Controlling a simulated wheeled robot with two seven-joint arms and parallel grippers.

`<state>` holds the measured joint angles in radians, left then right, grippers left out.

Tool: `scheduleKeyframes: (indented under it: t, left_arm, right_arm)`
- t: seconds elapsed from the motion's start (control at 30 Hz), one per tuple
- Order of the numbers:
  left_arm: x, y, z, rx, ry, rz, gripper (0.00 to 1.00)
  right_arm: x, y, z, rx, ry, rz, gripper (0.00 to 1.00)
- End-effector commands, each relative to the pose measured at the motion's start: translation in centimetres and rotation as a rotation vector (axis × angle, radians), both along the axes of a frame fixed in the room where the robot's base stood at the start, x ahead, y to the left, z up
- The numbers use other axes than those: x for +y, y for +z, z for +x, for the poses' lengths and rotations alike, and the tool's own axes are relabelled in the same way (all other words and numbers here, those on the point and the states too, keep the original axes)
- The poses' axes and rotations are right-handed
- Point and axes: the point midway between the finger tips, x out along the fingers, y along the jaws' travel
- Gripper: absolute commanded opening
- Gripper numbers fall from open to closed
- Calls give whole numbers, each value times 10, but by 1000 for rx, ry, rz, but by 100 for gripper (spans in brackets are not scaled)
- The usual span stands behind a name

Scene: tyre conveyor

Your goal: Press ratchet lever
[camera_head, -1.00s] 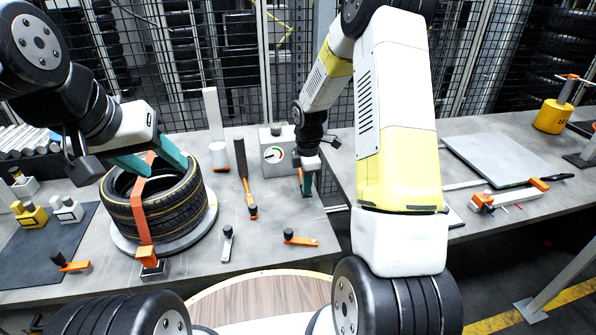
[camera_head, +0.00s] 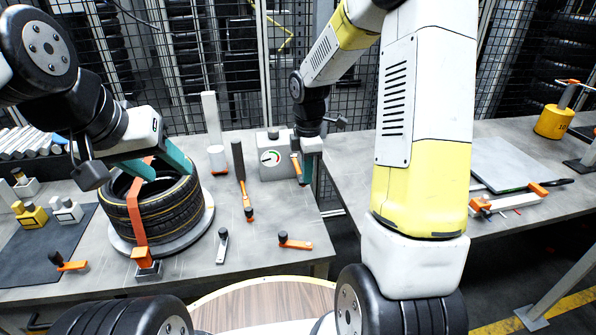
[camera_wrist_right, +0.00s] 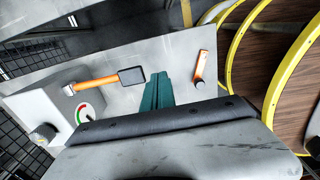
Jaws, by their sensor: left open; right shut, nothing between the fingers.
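A gauge box (camera_head: 274,158) stands at the table's back, with an orange lever (camera_head: 297,168) with a dark end on its right side. The lever (camera_wrist_right: 97,83) and the box (camera_wrist_right: 62,113) also show in the wrist view. My right gripper (camera_head: 308,178) is shut and empty just right of that lever; in the wrist view its fingers (camera_wrist_right: 158,88) are apart from the lever's dark end. A tyre (camera_head: 170,212) lies on a round plate with an orange strap (camera_head: 137,213) and an orange-topped buckle (camera_head: 143,258). My left gripper (camera_head: 168,172) is open over the tyre's top.
Small orange levers lie on the table, at the front right (camera_head: 295,241) and left (camera_head: 70,264). A second table (camera_head: 400,150) is at right, past a gap.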

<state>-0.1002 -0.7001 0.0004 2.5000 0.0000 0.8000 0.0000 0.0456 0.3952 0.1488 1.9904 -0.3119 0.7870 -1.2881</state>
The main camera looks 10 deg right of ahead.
Motion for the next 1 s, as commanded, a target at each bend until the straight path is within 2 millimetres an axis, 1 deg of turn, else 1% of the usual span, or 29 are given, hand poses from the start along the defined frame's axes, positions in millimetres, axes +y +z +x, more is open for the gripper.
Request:
scheduleKeyframes:
  t: [0.03,0.1,0.27,1.0]
  left_arm:
    - [0,0,0,0,0,0,50]
    - [0,0,0,0,1,-1,50]
    - [0,0,0,0,1,-1,50]
    - [0,0,0,0,0,0,50]
  right_arm:
    - [0,9,-4,-2,1,0,0]
    - [0,17,-8,-3,1,1,0]
    - [0,27,-13,-2,1,1,0]
    - [0,28,-13,-2,1,1,0]
